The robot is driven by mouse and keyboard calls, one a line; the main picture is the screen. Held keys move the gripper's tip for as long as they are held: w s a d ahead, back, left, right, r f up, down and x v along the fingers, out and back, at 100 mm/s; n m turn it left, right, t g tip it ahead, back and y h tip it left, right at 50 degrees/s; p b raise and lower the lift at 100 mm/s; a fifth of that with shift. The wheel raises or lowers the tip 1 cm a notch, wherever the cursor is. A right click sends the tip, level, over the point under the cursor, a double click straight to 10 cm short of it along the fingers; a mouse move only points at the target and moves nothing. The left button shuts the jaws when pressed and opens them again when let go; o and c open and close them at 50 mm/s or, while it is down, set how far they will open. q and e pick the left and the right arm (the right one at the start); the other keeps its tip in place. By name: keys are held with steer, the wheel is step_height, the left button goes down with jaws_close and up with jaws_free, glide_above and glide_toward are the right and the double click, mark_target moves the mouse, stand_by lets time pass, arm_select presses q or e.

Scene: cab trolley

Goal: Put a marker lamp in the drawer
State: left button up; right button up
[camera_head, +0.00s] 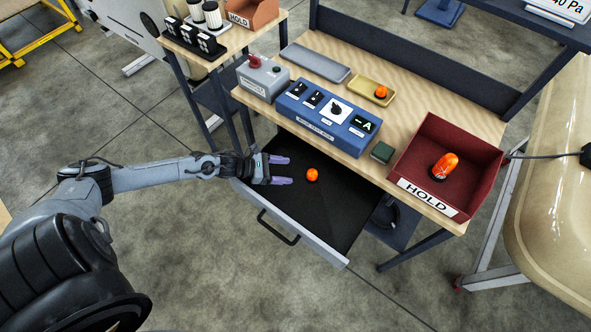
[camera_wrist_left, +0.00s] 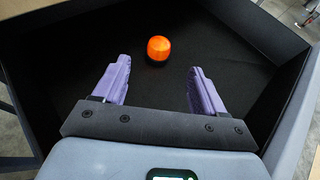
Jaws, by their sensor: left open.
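An orange marker lamp (camera_head: 312,174) lies on the black floor of the open drawer (camera_head: 335,205). It also shows in the left wrist view (camera_wrist_left: 159,48), ahead of the fingertips and a little left of the gap's centre. My left gripper (camera_head: 290,170) is over the left part of the drawer, its purple fingers pointing at the lamp. The fingers are apart with nothing between them, and the lamp is not touched. A second orange lamp (camera_head: 444,165) is in the red HOLD bin (camera_head: 475,159), and a small orange lamp (camera_head: 381,92) is in the yellow tray (camera_head: 361,85). My right gripper is not in view.
The wooden bench top (camera_head: 305,112) overhangs the drawer's back. The drawer's handle (camera_head: 277,228) faces the clear floor in front.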

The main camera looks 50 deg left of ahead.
arm_select(q)
steer(key=shift+v, duration=1.3)
steer(key=shift+d, duration=0.1)
